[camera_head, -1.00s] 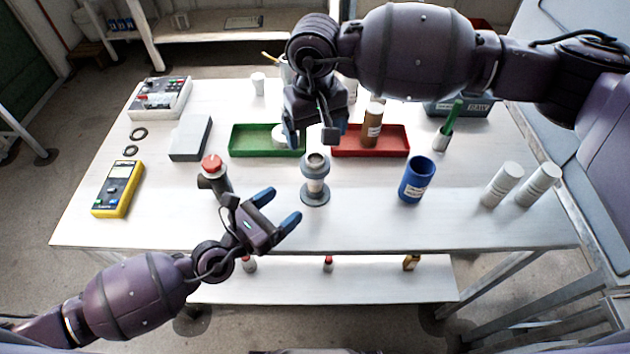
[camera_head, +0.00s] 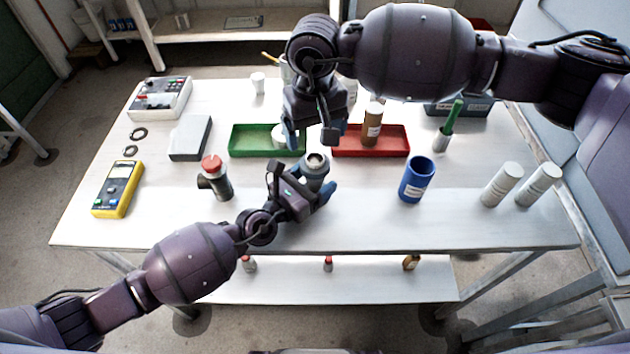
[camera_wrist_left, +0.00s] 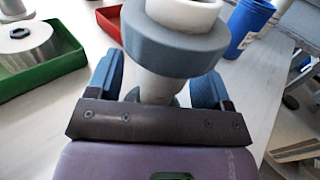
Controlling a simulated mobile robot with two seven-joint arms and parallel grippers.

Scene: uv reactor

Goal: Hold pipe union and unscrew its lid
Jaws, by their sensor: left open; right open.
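The pipe union (camera_head: 316,168) is a grey and white upright fitting at the middle of the table; its lower part is hidden behind my left gripper in the head view. My left gripper (camera_head: 318,192) is open, with its fingers on either side of the union's body. In the left wrist view the union's wide grey collar and white top (camera_wrist_left: 178,38) rise between the two blue fingers (camera_wrist_left: 160,85), and contact cannot be told. My right gripper (camera_head: 312,138) is open and empty, pointing down above and just behind the union.
A dark pipe piece with a red cap (camera_head: 214,178) stands to the left. A green tray (camera_head: 240,140) and a red tray (camera_head: 390,142) lie behind. A blue cup (camera_head: 415,180) and two white cylinders (camera_head: 502,184) stand to the right. The table's front is clear.

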